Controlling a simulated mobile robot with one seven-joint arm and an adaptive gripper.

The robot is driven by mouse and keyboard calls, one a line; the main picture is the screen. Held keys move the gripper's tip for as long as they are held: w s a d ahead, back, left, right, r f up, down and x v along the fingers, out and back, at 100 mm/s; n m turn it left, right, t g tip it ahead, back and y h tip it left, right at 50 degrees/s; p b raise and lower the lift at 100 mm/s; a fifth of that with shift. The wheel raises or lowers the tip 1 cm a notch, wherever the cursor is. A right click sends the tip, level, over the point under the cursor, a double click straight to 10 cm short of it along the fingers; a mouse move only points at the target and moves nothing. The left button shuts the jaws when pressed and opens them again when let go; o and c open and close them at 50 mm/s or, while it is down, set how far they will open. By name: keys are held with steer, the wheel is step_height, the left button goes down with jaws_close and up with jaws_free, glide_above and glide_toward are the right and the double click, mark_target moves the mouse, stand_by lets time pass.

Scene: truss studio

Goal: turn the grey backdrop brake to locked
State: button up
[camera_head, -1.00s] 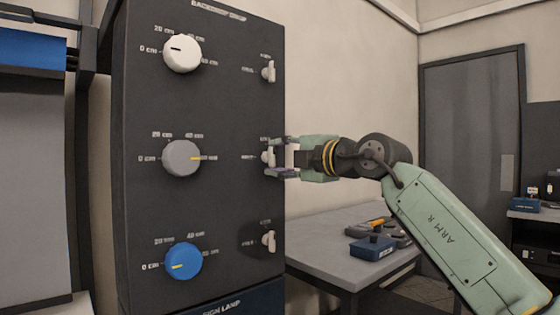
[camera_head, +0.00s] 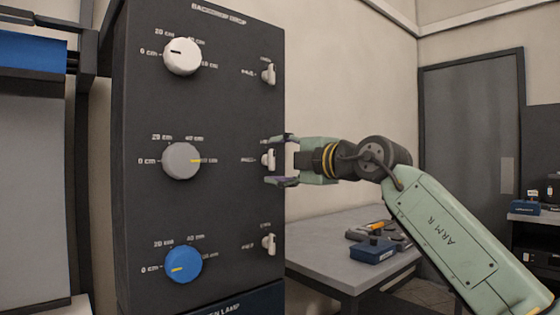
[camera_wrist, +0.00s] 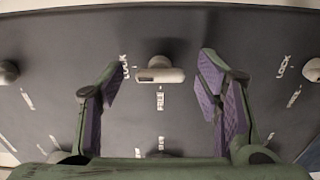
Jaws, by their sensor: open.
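The grey knob (camera_head: 181,160) is in the middle row of the dark panel (camera_head: 225,120), its yellow mark pointing right. My gripper (camera_head: 276,160) is open around this handle, one finger above and one below. In the wrist view the handle (camera_wrist: 160,73) lies crosswise between the spread fingers, with gaps on both sides. LOCK is printed left of it there and FREE below it. I cannot tell which label it points to.
A white knob (camera_head: 182,56) with its brake (camera_head: 268,74) is above. A blue knob (camera_head: 184,265) with its brake (camera_head: 268,243) is below. A grey table (camera_head: 335,258) with a blue box (camera_head: 374,250) stands at the right behind my arm.

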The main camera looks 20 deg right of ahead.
steer(key=v, duration=1.2)
stand_by(0.5)
